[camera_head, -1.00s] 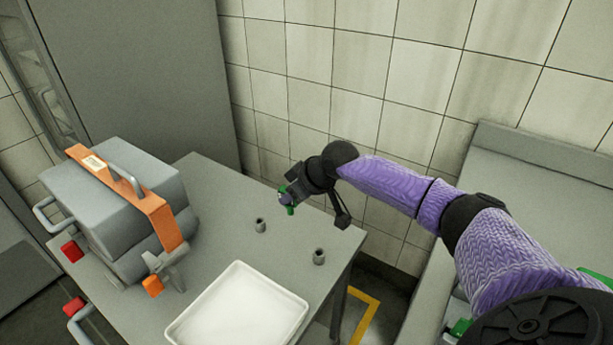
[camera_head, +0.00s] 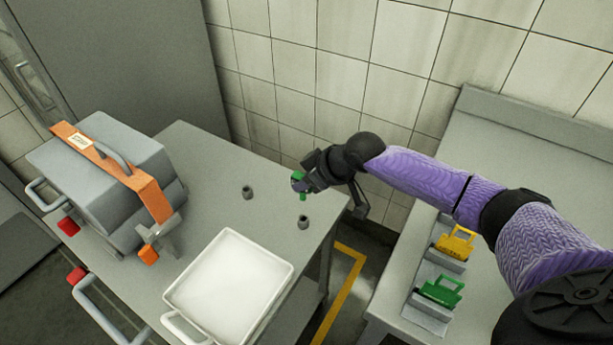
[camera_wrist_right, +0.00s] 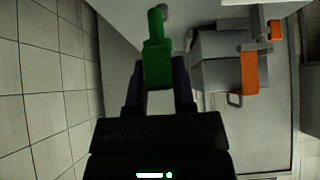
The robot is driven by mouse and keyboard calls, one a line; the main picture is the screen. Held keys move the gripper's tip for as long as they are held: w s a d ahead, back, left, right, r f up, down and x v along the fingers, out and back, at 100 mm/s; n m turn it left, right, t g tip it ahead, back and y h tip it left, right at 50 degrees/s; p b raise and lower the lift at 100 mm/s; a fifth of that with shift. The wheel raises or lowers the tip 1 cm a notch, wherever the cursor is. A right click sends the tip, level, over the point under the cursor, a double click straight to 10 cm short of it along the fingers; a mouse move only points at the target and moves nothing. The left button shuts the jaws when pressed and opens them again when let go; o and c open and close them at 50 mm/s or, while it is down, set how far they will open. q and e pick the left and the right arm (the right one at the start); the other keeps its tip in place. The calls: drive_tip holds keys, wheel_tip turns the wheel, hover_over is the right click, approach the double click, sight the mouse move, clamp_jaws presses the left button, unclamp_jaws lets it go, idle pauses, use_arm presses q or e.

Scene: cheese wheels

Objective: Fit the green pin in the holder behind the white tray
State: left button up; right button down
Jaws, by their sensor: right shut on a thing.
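The green pin (camera_head: 302,190) is held in my right gripper (camera_head: 300,183), which is shut on it. The pin looks roughly upright, and its lower end appears above the table, apart from the holders. In the right wrist view the green pin (camera_wrist_right: 157,58) sits between the fingers (camera_wrist_right: 158,85). Two small grey holders stand behind the white tray (camera_head: 228,285): a left one (camera_head: 247,192) and a right one (camera_head: 303,223). In the head view the pin appears just above the right holder. A grey holder (camera_wrist_right: 161,10) shows beyond the pin's tip. My left gripper is out of view.
A grey case with an orange strap (camera_head: 154,196) stands on the table's left. The tiled wall (camera_head: 340,65) is behind my right arm. A side counter at right bears a yellow piece (camera_head: 455,243) and a green piece (camera_head: 441,291) in grey stands. A gap separates table and counter.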

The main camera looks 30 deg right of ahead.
sight(305, 198)
wheel_tip(305, 198, down, 5)
drive_tip(key=b, duration=0.3)
drive_tip(key=shift+f+b, duration=0.1)
drive_tip(key=shift+b, duration=0.3)
drive_tip(key=shift+f, duration=0.35)
drive_tip(key=shift+r, duration=0.15)
drive_tip(key=shift+p, duration=0.35)
idle(0.5)
drive_tip(key=shift+f+b, duration=1.55)
drive_tip(key=shift+f, duration=0.65)
drive_tip(key=shift+c, duration=1.8)
unclamp_jaws()
drive_tip(key=shift+r, duration=0.1)
